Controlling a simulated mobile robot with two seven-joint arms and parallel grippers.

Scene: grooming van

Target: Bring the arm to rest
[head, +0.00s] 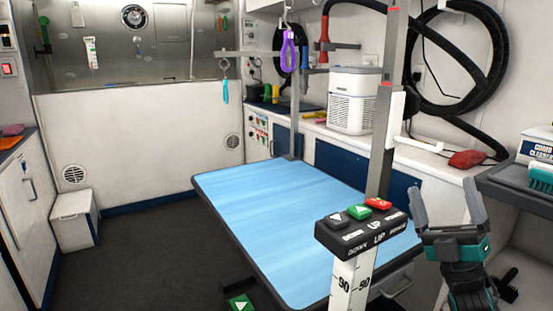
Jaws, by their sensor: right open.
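My right gripper (447,212) is at the lower right of the head view, open and empty, with its two grey fingers pointing up. It appears just right of a control box (362,228) with DOWN and UP labels and black, green and red buttons. I cannot tell how far apart the two are in depth. The box sits atop a post with a height scale (351,282). The blue-topped grooming table (270,215) lies behind and left of the box, its top bare. My left gripper is not in view.
A metal post (385,130) rises behind the control box. A white machine (353,100) stands on the back counter. A black hose (490,60) hangs on the right wall. Floor at left (150,250) is clear.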

